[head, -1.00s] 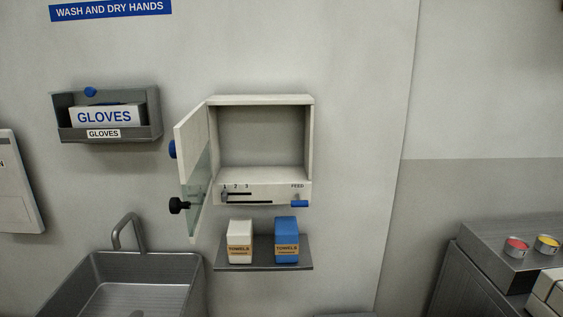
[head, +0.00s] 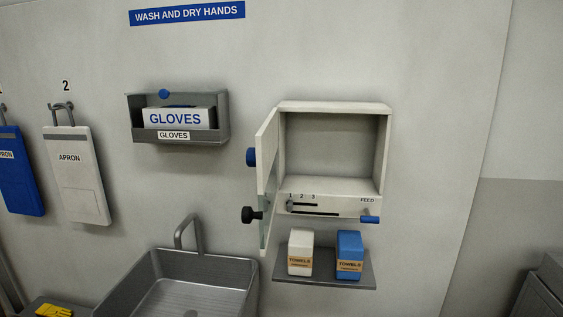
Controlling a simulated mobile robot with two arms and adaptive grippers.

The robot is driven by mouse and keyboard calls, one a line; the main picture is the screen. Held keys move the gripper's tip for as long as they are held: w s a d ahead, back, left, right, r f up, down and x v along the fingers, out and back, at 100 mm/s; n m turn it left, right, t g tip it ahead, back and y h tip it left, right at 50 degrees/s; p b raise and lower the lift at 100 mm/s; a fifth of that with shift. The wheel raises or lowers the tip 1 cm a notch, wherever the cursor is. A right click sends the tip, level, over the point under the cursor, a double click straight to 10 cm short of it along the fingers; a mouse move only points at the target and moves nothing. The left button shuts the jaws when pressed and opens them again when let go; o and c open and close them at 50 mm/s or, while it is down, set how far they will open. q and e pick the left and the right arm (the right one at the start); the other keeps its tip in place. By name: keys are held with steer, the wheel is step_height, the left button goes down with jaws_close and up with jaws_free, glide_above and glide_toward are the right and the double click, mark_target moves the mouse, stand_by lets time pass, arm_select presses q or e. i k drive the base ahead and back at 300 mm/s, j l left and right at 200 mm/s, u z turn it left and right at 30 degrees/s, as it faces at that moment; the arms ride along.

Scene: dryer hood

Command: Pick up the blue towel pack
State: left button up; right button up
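The blue towel pack (head: 349,254) stands upright on a small grey shelf (head: 325,281) on the wall, at the right end. Its front has an orange-tan TOWELS label. A white towel pack (head: 301,251) stands to its left, with a small gap between them. Above the shelf is an open, empty white dispenser cabinet (head: 334,145), its door (head: 267,175) swung out to the left. Neither of my grippers shows in the head view.
A steel sink (head: 180,280) with a tap (head: 187,230) lies left of the shelf. A glove holder (head: 178,118) and hanging aprons (head: 78,172) are on the wall to the left. The open door and its black knob (head: 250,215) stick out. Wall right of the shelf is bare.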

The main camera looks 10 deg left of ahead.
mark_target(350, 251)
steer(key=i+j+z, duration=0.1)
steer(key=j, duration=0.2)
steer(key=i+j, duration=0.15)
steer(key=j, duration=0.15)
steer(key=i+j+z, duration=0.15)
steer(key=j, duration=0.2)
steer(key=i+j+z, duration=0.1)
steer(key=j, duration=0.2)
